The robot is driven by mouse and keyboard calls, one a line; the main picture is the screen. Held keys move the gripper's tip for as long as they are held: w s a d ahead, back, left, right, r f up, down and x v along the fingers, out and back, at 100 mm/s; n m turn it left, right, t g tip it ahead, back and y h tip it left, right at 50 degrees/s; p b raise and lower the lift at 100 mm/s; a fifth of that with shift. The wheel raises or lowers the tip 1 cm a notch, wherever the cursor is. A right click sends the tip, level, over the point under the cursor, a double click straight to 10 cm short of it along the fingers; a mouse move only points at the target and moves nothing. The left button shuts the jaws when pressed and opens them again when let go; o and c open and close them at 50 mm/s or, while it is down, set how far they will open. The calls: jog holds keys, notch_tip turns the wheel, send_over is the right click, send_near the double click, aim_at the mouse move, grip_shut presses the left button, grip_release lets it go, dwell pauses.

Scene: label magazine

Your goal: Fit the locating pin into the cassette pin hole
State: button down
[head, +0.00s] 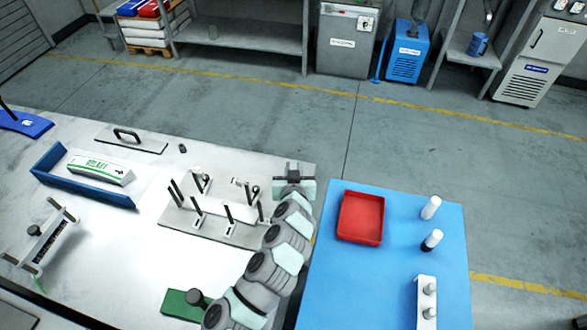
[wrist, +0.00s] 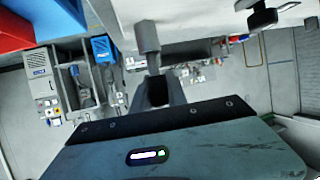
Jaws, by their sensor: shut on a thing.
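My gripper (head: 293,172) is at the right edge of the white table, beside the post fixture. In the wrist view my gripper (wrist: 155,82) is shut on a short grey cylinder, which I take for the locating pin (wrist: 147,38). The pin stands out past the fingers, clear of any hole that I can see. In the head view I cannot make out the pin. A white bar (head: 228,207), possibly the cassette, sits among upright dark posts on a grey fixture plate (head: 180,222), left of my gripper. I cannot make out its pin hole.
A red tray (head: 361,218), white cylinders (head: 431,207) and a white holder (head: 427,290) stand on the blue table (head: 340,280) at right. A blue tray (head: 70,180) with a white-green box (head: 99,170) and a handled plate (head: 130,140) lie left.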

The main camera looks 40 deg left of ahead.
jog(key=shift+f, duration=0.2)
jog(key=c, duration=1.3)
grip_release()
jog(key=shift+r, duration=0.1)
jog(key=shift+s+r, duration=0.1)
jog(key=shift+r, duration=0.1)
jog(key=shift+s+d+r, duration=0.1)
jog(key=shift+s+d, duration=0.05)
jog(key=shift+d, duration=0.1)
jog(key=v, duration=1.1)
jog(key=shift+s+d+p, duration=0.15)
jog(key=shift+p, duration=0.2)
